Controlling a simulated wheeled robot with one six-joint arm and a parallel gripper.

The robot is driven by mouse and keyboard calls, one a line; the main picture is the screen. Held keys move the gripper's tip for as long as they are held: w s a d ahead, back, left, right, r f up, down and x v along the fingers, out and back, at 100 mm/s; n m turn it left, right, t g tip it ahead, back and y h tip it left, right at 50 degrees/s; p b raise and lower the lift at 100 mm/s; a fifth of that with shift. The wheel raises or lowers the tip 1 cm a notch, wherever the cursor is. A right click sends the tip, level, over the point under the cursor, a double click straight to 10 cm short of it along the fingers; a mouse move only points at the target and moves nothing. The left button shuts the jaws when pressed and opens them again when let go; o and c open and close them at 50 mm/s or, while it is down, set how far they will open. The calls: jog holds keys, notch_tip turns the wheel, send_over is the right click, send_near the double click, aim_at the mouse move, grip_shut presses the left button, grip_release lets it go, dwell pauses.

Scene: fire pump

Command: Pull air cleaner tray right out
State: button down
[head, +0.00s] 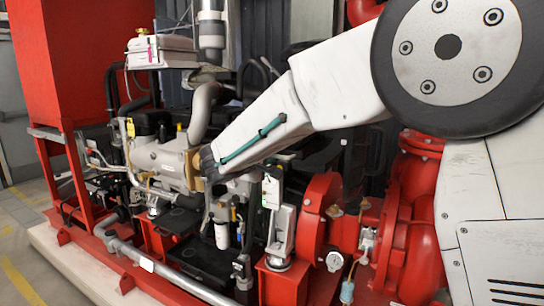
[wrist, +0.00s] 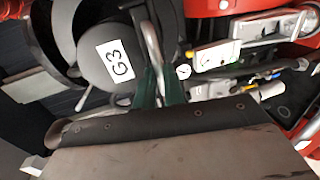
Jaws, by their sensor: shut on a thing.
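My gripper (wrist: 158,70) has green fingers in the wrist view, closed on a thin grey metal strip (wrist: 152,38). The strip rises beside a black round housing (wrist: 112,60) with a white "G3" label. I cannot tell whether this strip is part of the right air cleaner tray; no tray is clearly recognisable. In the head view my gripper (head: 208,168) is at the engine's front, near its pale metal parts. My arm comes in from the right, and the finger contact is not clear there.
The engine (head: 165,160) stands on a red frame (head: 75,185). A grey pipe (head: 165,268) crosses the front. Red pump housings (head: 320,205) stand close on the right. Hoses and wiring crowd the engine. Open floor (head: 22,240) shows at the left.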

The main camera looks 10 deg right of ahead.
jog(key=shift+s+a+f, duration=0.15)
jog(key=c, duration=1.5)
grip_release()
jog(key=shift+s+a, duration=0.1)
jog(key=shift+a, duration=0.05)
jog(key=v, duration=0.7)
jog(key=shift+s+a+r, duration=0.1)
jog(key=shift+s+r, duration=0.1)
jog(key=shift+s, duration=0.15)
